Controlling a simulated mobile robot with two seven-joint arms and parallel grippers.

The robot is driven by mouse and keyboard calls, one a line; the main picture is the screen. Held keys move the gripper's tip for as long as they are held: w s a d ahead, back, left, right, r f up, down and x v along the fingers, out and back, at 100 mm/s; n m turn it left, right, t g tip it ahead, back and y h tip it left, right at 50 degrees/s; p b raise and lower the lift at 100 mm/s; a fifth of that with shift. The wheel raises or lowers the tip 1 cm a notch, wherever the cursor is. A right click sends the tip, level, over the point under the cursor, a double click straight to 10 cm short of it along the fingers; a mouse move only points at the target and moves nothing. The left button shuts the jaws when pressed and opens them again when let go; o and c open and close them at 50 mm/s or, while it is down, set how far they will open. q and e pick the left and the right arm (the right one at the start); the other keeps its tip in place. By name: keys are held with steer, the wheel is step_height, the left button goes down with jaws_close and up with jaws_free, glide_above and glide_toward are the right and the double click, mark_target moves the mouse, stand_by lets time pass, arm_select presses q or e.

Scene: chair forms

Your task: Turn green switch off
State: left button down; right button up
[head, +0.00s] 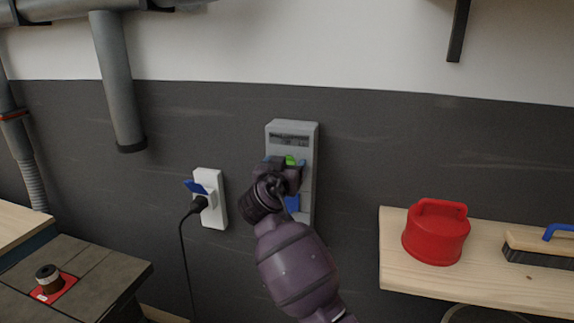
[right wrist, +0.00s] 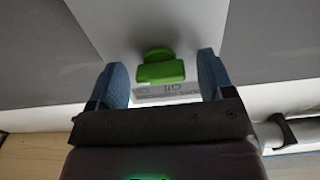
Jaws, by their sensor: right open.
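The green switch (head: 291,160) is on a grey wall-mounted panel (head: 293,129). In the right wrist view the green switch (right wrist: 160,67) lies between my two blue fingertips, with a gap on each side. An "Off" label (right wrist: 170,88) shows beside it, upside down in that view. My right gripper (head: 284,164) is open and empty in front of the panel; in the right wrist view its fingers (right wrist: 164,80) are spread wide. My gripper and arm hide much of the panel's lower part, where some blue shows. My left gripper is not in view.
A white socket (head: 217,209) with a blue cover and a black plug is left of the panel. A red canister (head: 436,232) and a brush (head: 540,247) are on a wooden shelf (head: 480,285) at right. A grey pipe (head: 117,80) runs down the wall at left.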

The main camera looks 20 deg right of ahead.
steer(key=c, duration=0.9)
steer(key=shift+n, duration=0.4)
steer(key=n, duration=0.3)
steer(key=shift+b, duration=0.4)
steer(key=n, duration=0.5)
steer(key=shift+n, duration=0.3)
steer(key=n, duration=0.4)
steer(key=shift+p, duration=0.35)
steer(key=shift+n, duration=2.2)
